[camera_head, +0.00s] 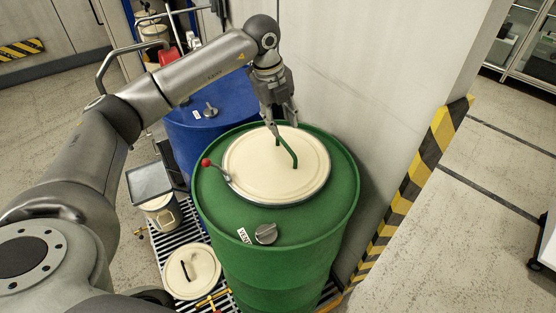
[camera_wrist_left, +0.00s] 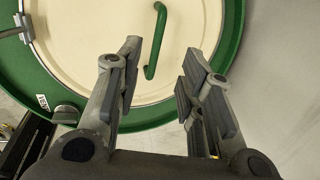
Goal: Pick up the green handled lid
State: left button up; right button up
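The cream lid with a green handle (camera_head: 255,172) lies on top of the green drum (camera_head: 297,251). Its green bar handle (camera_head: 289,150) stands up from the lid, and it also shows in the left wrist view (camera_wrist_left: 156,42). My left gripper (camera_head: 283,128) is over the far part of the lid, close to the handle's far end in the head view. Whether a finger touches the handle cannot be told. My right gripper is not in view.
A red-knobbed lever (camera_head: 207,163) and a grey cap (camera_head: 266,234) sit on the drum. A blue drum (camera_head: 190,150) stands behind left. A second cream lid with a black handle (camera_head: 200,272) lies low on the grating. A wall and striped post (camera_head: 423,158) stand close right.

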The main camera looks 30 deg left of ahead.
aim_at(284, 142)
pick_arm(q)
jog(key=f, duration=0.2)
jog(key=f+p, duration=0.1)
jog(key=f, duration=0.1)
jog(key=shift+w+d, duration=0.2)
jog(key=shift+w, duration=0.15)
jog(key=shift+f, duration=0.35)
jog(key=f, duration=0.1)
jog(key=f+p, duration=0.2)
jog(key=f, duration=0.1)
jog(key=shift+w+d+f, duration=0.1)
jog(key=shift+w, duration=0.15)
jog(key=shift+f, duration=0.2)
grip_shut()
jog(key=shift+r, duration=0.1)
